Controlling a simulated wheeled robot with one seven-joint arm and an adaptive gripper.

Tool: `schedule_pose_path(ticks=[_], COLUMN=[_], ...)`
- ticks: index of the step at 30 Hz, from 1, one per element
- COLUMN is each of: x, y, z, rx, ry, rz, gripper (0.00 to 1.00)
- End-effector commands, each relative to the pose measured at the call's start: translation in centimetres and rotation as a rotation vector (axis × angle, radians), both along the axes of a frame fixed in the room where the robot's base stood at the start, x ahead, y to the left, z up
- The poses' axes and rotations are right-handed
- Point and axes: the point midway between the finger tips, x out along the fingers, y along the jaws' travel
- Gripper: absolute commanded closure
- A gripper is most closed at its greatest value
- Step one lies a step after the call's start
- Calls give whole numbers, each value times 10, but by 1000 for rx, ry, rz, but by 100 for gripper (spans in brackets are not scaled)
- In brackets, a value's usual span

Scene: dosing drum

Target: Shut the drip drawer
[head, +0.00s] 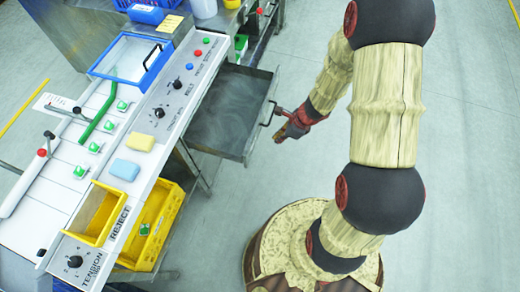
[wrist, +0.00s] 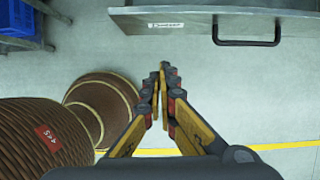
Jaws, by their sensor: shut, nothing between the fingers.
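The drip drawer (head: 215,125) is a grey metal tray pulled out from under the machine's right side, open and empty. Its front has a dark bar handle (head: 269,113), and the handle also shows in the wrist view (wrist: 247,42), beside a small label on the drawer front (wrist: 130,19). My gripper (head: 279,139) is just outside the drawer front, close to the handle in the head view. In the wrist view its yellow-and-dark fingers (wrist: 162,76) are together and empty, below and left of the handle and apart from it.
The dosing bench (head: 125,165) carries knobs, buttons and a yellow reject bin (head: 102,213). A larger yellow crate (head: 157,220) sits below its edge. A blue crate (wrist: 20,20) stands on a shelf at the wrist view's upper left.

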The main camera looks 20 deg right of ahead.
Motion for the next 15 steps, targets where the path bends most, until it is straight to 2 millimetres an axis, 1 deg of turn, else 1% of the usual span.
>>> schedule_pose_path(ticks=[4,7,11,15], x=[0,2,7,13], y=[0,4,10,19], z=[-6,-16,-38,-65], rx=[2,3,3,3], ry=[12,13,12,12], rz=[-30,-30,-27,-26], gripper=[100,100,100,100])
